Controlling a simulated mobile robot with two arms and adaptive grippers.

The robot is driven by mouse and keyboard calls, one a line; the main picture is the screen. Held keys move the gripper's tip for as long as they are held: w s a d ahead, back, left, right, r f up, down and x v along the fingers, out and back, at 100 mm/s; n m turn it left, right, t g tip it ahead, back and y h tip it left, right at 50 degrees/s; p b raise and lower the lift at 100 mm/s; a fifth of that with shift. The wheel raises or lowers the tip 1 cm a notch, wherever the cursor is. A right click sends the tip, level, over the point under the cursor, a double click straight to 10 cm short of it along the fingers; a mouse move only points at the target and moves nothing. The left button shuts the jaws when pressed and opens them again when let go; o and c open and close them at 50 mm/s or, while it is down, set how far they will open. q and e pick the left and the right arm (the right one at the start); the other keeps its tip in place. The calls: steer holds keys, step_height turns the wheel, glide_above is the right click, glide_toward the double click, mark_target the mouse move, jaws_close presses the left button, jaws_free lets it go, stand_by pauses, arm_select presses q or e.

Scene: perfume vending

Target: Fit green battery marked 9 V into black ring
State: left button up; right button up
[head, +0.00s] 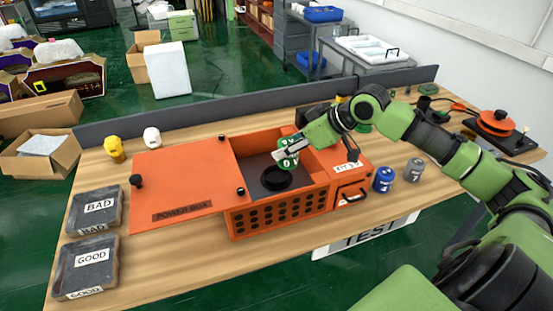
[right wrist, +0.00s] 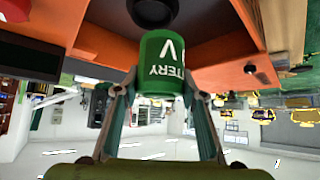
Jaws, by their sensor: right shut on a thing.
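The green battery (head: 287,156) is held by my right gripper (head: 283,155) inside the open orange power box, above the black ring (head: 278,178). In the right wrist view the battery (right wrist: 161,62) shows part of the word "BATTERY" and a "V", with the two fingers of the gripper (right wrist: 155,88) on its sides. My left gripper is not in view.
The orange power box (head: 270,219) has its lid (head: 180,183) open to the left. A blue battery (head: 383,180) and a grey battery (head: 413,170) stand right of it. BAD (head: 76,218) and GOOD (head: 65,284) trays lie at the left.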

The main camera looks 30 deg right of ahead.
steer(key=w+f+p, duration=0.1)
steer(key=w+f, duration=0.1)
steer(key=f, duration=0.1)
steer(key=w+f, duration=0.3)
steer(key=shift+w+a+p, duration=0.1)
steer(key=shift+w+p, duration=0.1)
steer(key=shift+p, duration=0.2)
step_height(320, 180, down, 2)
steer(key=shift+s+f+p, duration=0.1)
steer(key=shift+f+p, duration=0.05)
steer(key=shift+p, duration=0.6)
steer(key=shift+f, duration=0.35)
